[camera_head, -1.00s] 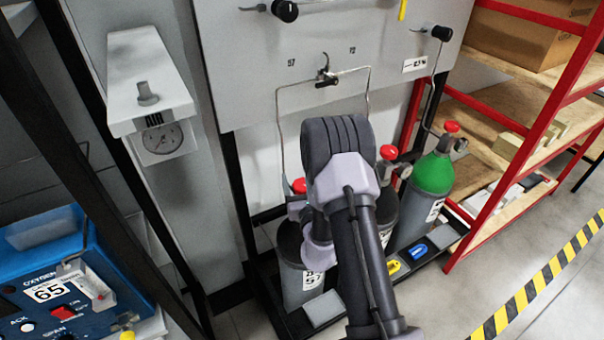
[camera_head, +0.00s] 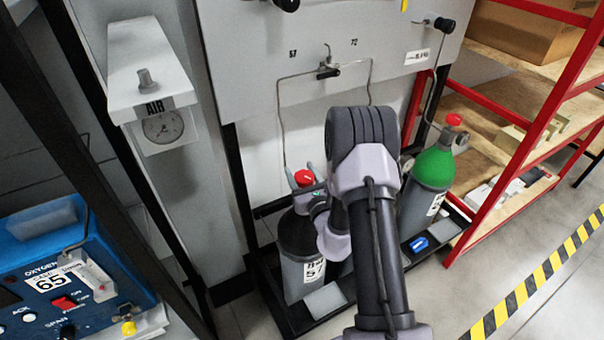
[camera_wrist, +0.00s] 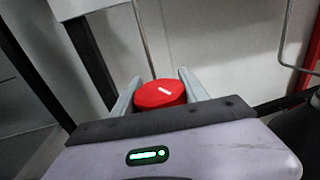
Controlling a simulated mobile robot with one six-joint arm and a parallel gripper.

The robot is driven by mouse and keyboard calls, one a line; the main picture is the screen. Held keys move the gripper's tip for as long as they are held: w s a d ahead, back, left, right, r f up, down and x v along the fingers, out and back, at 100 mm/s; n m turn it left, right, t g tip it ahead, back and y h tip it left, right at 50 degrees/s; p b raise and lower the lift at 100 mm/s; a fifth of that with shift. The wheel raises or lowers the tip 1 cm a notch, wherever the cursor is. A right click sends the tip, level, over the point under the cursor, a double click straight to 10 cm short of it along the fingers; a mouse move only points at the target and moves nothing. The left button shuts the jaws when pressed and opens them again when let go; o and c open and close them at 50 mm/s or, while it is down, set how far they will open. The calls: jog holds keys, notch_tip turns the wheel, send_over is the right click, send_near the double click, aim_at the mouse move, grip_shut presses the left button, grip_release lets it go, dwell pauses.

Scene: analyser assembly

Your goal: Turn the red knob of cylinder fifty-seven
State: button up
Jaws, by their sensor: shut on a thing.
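Cylinder fifty-seven (camera_head: 296,262) is a dark-shouldered grey bottle with a "57" label, standing upright in the rack at the lower middle of the head view. Its red knob (camera_head: 304,178) is on top, between the two grey fingers of my gripper (camera_head: 309,172). In the wrist view the red knob (camera_wrist: 160,93), with a white mark on its top, sits between the fingers of my gripper (camera_wrist: 159,88), which is shut on it. My arm hides part of the cylinder's right side and most of the cylinder behind it.
A green-topped cylinder (camera_head: 431,174) with a red knob stands to the right. A grey panel (camera_head: 300,40) marked 57 and 72 is above, with thin pipes below it. A blue oxygen analyser (camera_head: 60,270) is at lower left, and red shelving (camera_head: 540,120) at right.

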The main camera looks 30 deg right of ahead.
jog(key=n+y, duration=0.1)
jog(key=y, duration=0.1)
jog(key=n+y, duration=0.1)
jog(key=n+y+b, duration=0.1)
jog(key=y, duration=0.1)
jog(key=shift+a+n+y, duration=0.25)
jog(key=shift+n+y, duration=0.05)
jog(key=n+g+y+b, duration=0.1)
jog(key=n+y, duration=0.1)
jog(key=y, duration=0.1)
jog(key=a+n+g+y+b, duration=0.1)
jog(key=n+g+y, duration=0.1)
jog(key=y, duration=0.1)
jog(key=shift+s+f+n+y, duration=0.1)
jog(key=shift+s+n+y, duration=0.05)
jog(key=shift+n+y, duration=0.15)
jog(key=n+g+y+b, duration=0.1)
jog(key=g, duration=0.1)
jog(key=n+g+y+b, duration=0.2)
jog(key=s+a+n+g+y+b, duration=0.1)
jog(key=n+g+y, duration=0.1)
jog(key=shift+s+a+n+g+y+b, duration=0.15)
jog(key=shift+n+g+y+b, duration=0.4)
jog(key=shift+n+g+b, duration=0.55)
jog(key=shift+s+n+g+y+b, duration=0.15)
jog(key=shift+n+g+y+b, duration=0.4)
jog(key=shift+g, duration=0.95)
jog(key=shift+n, duration=0.25)
jog(key=shift+r, duration=0.2)
